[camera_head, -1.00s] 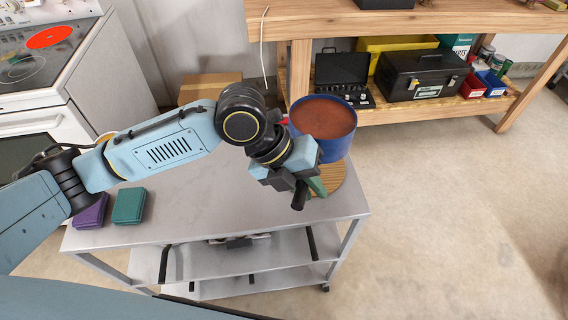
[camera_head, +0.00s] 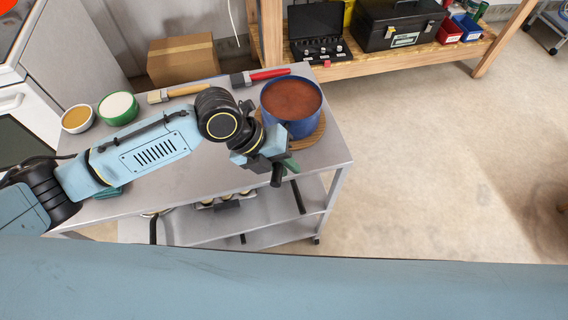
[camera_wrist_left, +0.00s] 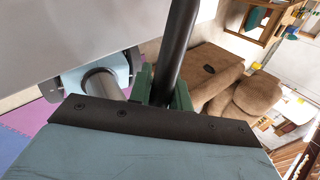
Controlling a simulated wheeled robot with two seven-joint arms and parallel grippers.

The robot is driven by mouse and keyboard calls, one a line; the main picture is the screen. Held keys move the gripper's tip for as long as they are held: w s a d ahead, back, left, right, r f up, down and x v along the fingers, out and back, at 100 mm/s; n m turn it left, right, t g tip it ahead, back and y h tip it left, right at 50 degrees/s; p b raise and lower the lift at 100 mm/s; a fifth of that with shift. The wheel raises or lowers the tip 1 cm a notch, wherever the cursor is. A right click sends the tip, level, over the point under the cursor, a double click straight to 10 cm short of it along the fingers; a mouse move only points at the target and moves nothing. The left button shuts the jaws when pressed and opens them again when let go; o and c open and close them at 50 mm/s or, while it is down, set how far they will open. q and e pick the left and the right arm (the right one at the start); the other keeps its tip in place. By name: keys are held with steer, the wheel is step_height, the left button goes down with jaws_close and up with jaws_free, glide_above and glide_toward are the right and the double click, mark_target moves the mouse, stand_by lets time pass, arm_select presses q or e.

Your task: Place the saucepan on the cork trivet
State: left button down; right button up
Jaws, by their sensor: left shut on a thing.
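The saucepan (camera_head: 291,121) is blue with reddish-brown contents, at the right end of the grey metal cart top. It is upright over the round cork trivet (camera_head: 314,140), whose rim shows in front, at the right and a little at the left. I cannot tell whether the pan's base touches it. My left gripper (camera_head: 278,167) is at the near side of the pan, shut on its black handle. The left wrist view shows the green fingers (camera_wrist_left: 163,88) around the dark handle (camera_wrist_left: 178,42). My right gripper is not in view.
Two brush-like tools, one wooden-handled (camera_head: 185,91) and one red-handled (camera_head: 268,74), lie along the cart's far edge. A bowl with yellowish contents (camera_head: 77,118) and a green bowl (camera_head: 118,107) stand at the left. A workbench (camera_head: 271,40) is behind. Floor at the right is clear.

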arm_select(q)
steer(key=c, duration=1.3)
jaws_free()
steer(key=p+v, duration=0.1)
steer(key=v, duration=1.1)
